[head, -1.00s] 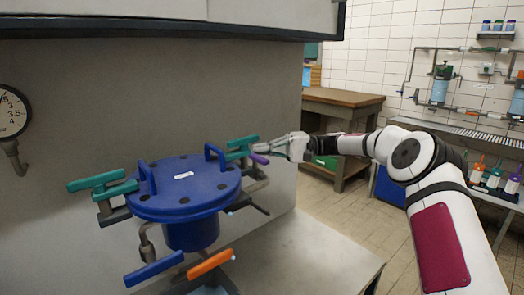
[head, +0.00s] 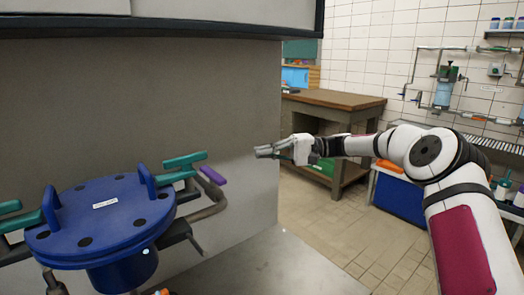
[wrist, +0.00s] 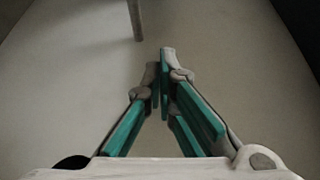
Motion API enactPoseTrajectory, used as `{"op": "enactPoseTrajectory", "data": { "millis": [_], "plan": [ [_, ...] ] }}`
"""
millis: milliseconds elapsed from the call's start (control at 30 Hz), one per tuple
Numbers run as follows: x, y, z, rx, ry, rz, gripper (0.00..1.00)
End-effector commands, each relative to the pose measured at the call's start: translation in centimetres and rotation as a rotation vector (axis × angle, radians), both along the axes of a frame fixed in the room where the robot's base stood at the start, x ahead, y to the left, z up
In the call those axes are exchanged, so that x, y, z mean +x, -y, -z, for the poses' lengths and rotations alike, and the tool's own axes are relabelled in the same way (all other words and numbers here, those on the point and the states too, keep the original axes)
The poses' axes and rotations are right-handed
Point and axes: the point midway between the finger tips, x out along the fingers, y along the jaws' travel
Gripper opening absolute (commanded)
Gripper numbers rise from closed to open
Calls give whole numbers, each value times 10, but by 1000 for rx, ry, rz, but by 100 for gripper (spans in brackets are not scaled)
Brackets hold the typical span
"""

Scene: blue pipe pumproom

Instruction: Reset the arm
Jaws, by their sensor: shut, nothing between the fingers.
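My gripper (head: 264,152) is at the end of my outstretched arm, to the right of the blue flanged vessel and apart from it. Its fingers point left toward the grey wall panel (head: 160,110). In the wrist view my gripper (wrist: 165,56) has its teal-padded fingers together at the tips, with nothing held between them. The blue round vessel lid (head: 110,210) has two upright blue handles and sits at the lower left. A teal handle (head: 184,160) and a purple handle (head: 212,174) stick out at its right side, nearest my gripper.
A wooden workbench (head: 335,100) stands behind my gripper. A grey bench top (head: 265,268) lies below, bare at its right. Tiled floor (head: 345,235) is open beyond it. A blue box (head: 400,197) and wall pipes with a filter (head: 443,94) are at the right.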

Motion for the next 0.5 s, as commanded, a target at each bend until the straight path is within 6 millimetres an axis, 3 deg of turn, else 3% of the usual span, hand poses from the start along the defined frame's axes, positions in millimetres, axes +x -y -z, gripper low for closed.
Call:
{"op": "enactPoseTrajectory", "data": {
  "millis": [267, 500],
  "plan": [
    [-73, -42, -15, -313, 0, -116, 0],
    [-154, -47, -18, -637, 5, -169, 0]
  ]
}}
